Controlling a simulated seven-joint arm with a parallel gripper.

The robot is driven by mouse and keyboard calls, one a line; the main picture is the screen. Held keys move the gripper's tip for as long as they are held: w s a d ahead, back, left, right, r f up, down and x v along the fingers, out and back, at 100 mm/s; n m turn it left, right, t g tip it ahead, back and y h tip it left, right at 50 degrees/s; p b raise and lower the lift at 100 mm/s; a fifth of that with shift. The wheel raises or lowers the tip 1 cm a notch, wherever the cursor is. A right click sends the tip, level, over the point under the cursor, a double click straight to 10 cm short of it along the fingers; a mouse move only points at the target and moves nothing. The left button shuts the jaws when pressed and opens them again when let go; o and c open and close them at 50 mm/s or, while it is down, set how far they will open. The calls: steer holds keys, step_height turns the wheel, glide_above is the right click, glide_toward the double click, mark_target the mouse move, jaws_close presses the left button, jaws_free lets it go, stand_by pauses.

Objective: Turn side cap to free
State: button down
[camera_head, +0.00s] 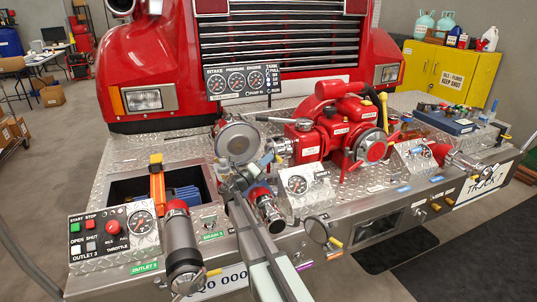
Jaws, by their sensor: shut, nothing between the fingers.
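A large round grey cap (237,141) faces me at the left side of the red pump (335,130); it looks seated on its fitting. I cannot tell for certain whether this is the side cap. My arm rises from the bottom middle, and my gripper (264,161) is just below and right of this cap, at its lower edge. The gripper is small and partly blends with the metal fittings behind it; it is shut with nothing held. Whether its fingers touch the cap cannot be told. The arm hides part of the deck below.
A red-collared outlet (263,204) stands just right of my arm, and a dark round cap (317,230) hangs near the front edge. A gauge panel (238,82) stands behind. A grey cylinder (180,242) and control box (113,228) are at left.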

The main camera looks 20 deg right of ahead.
mark_target(268, 153)
steer(key=a+n, duration=0.1)
steer(key=a, duration=0.1)
steer(key=a+f+n+t, duration=0.1)
steer(key=a, duration=0.1)
steer(key=s+a+f+n, duration=0.1)
steer(key=a, duration=0.1)
steer(key=shift+t+y, duration=0.3)
steer(key=shift+t, duration=0.1)
steer(key=x, duration=0.9)
steer(key=shift+w+d+r, duration=0.1)
steer(key=shift+w+d, duration=0.15)
steer(key=shift+d, duration=0.05)
